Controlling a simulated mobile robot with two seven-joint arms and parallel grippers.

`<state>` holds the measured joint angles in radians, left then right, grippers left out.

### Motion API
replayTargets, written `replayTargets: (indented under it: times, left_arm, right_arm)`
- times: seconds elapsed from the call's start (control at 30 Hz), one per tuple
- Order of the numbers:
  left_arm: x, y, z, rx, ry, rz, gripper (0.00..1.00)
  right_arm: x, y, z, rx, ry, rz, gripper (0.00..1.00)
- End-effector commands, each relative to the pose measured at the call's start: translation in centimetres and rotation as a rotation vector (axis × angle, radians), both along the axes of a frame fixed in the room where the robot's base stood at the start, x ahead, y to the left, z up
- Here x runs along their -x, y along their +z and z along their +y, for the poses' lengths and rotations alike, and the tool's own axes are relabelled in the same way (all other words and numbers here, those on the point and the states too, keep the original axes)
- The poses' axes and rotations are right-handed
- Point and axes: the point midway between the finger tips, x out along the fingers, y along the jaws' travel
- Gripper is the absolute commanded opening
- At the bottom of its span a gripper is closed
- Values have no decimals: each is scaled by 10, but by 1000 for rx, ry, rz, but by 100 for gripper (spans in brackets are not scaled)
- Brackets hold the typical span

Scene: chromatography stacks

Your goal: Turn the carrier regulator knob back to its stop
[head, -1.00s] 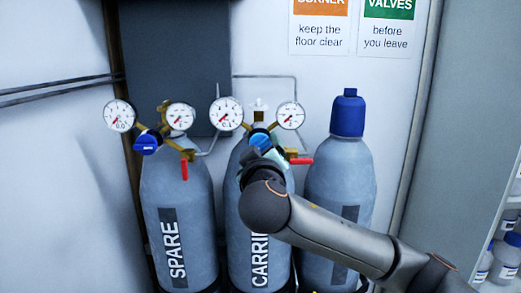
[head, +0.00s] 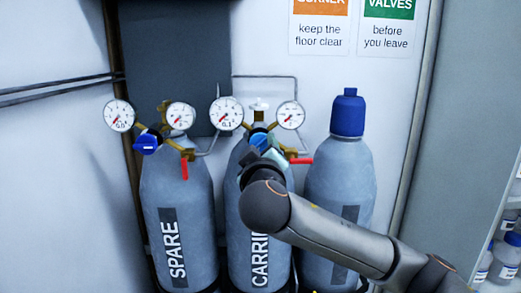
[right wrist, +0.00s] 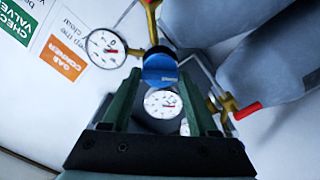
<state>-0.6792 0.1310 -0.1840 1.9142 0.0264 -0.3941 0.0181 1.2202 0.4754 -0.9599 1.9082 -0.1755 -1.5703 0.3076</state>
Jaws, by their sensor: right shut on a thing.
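The carrier regulator knob (head: 262,141) is blue and sits on the front of the regulator above the middle cylinder, marked "CARRI…" (head: 236,205); my arm hides the rest of the label. My right gripper (head: 264,153) is shut on this knob. In the right wrist view the knob (right wrist: 160,71) sits between the tips of the green fingers. The carrier's left gauge (head: 227,113) has its needle low on the scale. The right gauge (head: 291,115) is also in view. The carrier's red lever (head: 301,161) points right. My left gripper is not in view.
The spare cylinder (head: 190,205) stands at left with its own blue knob (head: 146,143), gauges and a red lever (head: 184,170) hanging down. A cylinder with a blue cap (head: 347,115) stands at right, partly behind my arm. Bottles (head: 505,255) sit on a shelf at far right.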

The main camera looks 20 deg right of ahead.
Motion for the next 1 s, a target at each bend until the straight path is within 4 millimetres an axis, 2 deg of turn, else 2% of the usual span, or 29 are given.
replayTargets:
  times: [0.27, 1.0]
  left_arm:
    - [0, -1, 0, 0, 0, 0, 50]
    - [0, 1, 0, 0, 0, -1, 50]
  right_arm:
    - [0, -1, 0, 180, 0, 53, 4]
    - [0, -1, 0, 855, 0, 247, 4]
